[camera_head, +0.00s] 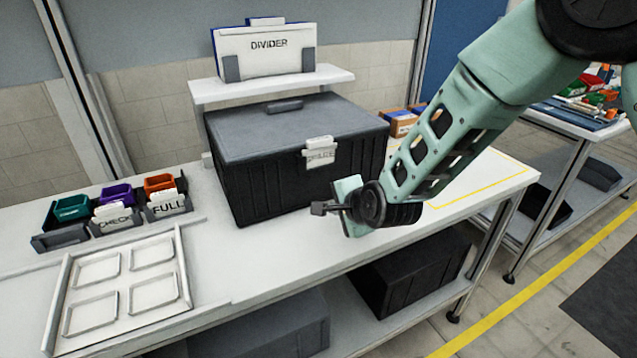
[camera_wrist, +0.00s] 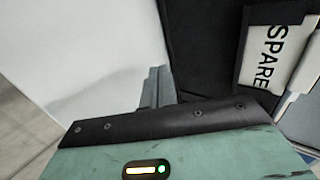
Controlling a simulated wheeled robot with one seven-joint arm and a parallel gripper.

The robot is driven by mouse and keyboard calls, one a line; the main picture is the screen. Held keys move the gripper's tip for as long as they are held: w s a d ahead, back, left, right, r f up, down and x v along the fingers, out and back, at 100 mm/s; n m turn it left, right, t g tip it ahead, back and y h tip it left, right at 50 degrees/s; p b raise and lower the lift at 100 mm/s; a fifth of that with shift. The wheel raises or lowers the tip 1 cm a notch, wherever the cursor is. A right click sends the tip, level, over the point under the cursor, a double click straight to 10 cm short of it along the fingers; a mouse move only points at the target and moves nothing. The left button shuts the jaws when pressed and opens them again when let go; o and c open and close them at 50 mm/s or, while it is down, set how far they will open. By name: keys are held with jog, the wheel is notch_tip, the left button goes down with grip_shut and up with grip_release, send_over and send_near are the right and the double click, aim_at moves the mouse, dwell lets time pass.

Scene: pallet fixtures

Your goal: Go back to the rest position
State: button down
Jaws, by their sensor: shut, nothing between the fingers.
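My gripper (camera_head: 322,208) is shut and empty. It hangs in front of the black lidded crate (camera_head: 270,185), over the front part of the white bench (camera_head: 290,255). My arm reaches in from the upper right. In the wrist view the shut fingers (camera_wrist: 157,85) point away over the white bench surface, and the dark crate wall is to their right. A white tag (camera_wrist: 268,45) reading SPARE shows on the crate there. The same tag (camera_head: 319,152) is on the crate's front in the head view, too small to read surely.
A white pallet tray (camera_head: 172,244) with several empty recesses lies at the left. Behind it stand green, purple and orange bins with CHECK (camera_head: 115,219) and FULL (camera_head: 168,205) labels. A DIVIDER box (camera_head: 265,58) sits on a shelf (camera_head: 330,76). The bench right of the crate is mostly clear.

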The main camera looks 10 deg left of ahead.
jog(key=s+d+r+n+g+h, duration=0.1)
jog(key=s+d+r+n+g, duration=0.2)
jog(key=s+d+n, duration=0.3)
jog(key=s+d+r+n+g+h, duration=0.2)
jog(key=s+d+r+n, duration=0.2)
jog(key=s, duration=1.2)
jog(key=s+d+r+n+g+h, duration=0.2)
jog(key=s+d+n, duration=0.5)
jog(key=s, duration=0.4)
notch_tip(320, 180, up, 2)
jog(key=shift+d+r+n+g, duration=0.2)
jog(key=shift+d+n+g, duration=0.2)
jog(key=shift+n+g, duration=0.45)
